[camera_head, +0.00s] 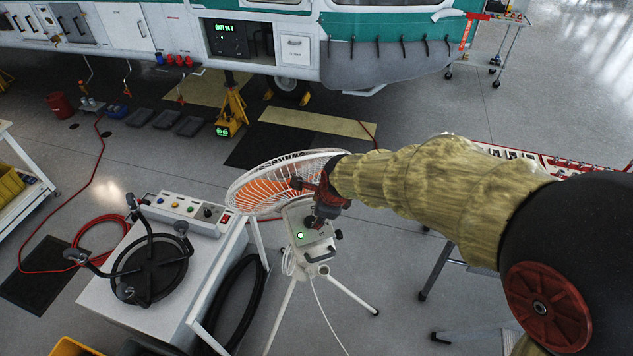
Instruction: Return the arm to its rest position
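My arm (430,185) comes in from the right edge, stretched leftward across the middle of the view in a tan cover. At its end, my dark red gripper (318,205) is over the control box (308,238) of a white fan (290,180) with an orange centre. The box has a lit green light and a dark knob close below the gripper. The fingertips overlap the box top, so I cannot tell whether they touch it, nor whether they are open or shut. The gripper hides part of the fan's right side.
A white cabinet (160,300) with a button panel and a black round fixture stands left of the fan. The fan's tripod legs (350,295) spread below. A helicopter (290,45) rests on yellow jacks behind. A red hose (75,220) crosses the floor at left.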

